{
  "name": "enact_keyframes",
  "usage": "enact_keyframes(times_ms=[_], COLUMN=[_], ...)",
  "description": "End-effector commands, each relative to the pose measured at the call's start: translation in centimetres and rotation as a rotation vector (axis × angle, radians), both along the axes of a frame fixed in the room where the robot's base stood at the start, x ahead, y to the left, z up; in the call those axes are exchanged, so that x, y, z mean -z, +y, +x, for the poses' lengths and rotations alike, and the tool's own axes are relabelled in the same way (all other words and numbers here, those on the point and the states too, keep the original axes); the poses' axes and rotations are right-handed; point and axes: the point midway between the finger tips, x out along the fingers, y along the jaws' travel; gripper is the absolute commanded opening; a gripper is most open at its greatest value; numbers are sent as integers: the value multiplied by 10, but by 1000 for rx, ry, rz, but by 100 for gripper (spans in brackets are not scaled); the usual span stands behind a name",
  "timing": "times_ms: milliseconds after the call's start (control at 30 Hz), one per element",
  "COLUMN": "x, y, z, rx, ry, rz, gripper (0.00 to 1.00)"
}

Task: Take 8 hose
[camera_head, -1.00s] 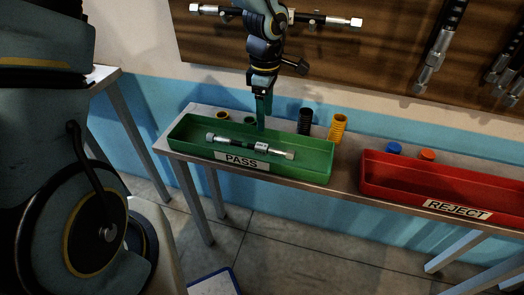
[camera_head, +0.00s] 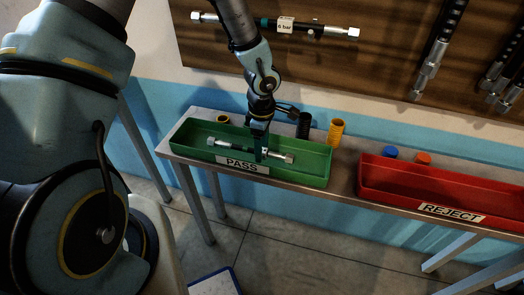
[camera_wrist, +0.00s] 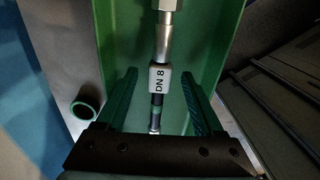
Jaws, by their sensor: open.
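The hose (camera_head: 222,146), with silver end fittings, lies lengthwise in the green PASS tray (camera_head: 312,171). In the wrist view its white tag reads "DN 8" (camera_wrist: 160,78). My gripper (camera_head: 260,156) is down in the tray at the hose, right of its middle in the head view. The wrist view shows my gripper (camera_wrist: 158,92) open, one finger on each side of the hose, with gaps between fingers and hose. The near end of the hose is hidden behind the gripper's body there.
A red REJECT tray (camera_head: 400,190) stands to the right on the same bench. Another hose marked "6 bar" (camera_head: 325,30) hangs on the wooden board.

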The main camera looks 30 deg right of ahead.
Motion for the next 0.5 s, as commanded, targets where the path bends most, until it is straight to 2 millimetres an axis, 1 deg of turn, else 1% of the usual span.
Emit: enact_keyframes(times_ms=[167,500], x=[0,0], y=[0,0], z=[0,0], rx=[0,0], ry=[-1,0], rz=[-1,0], gripper=[69,32])
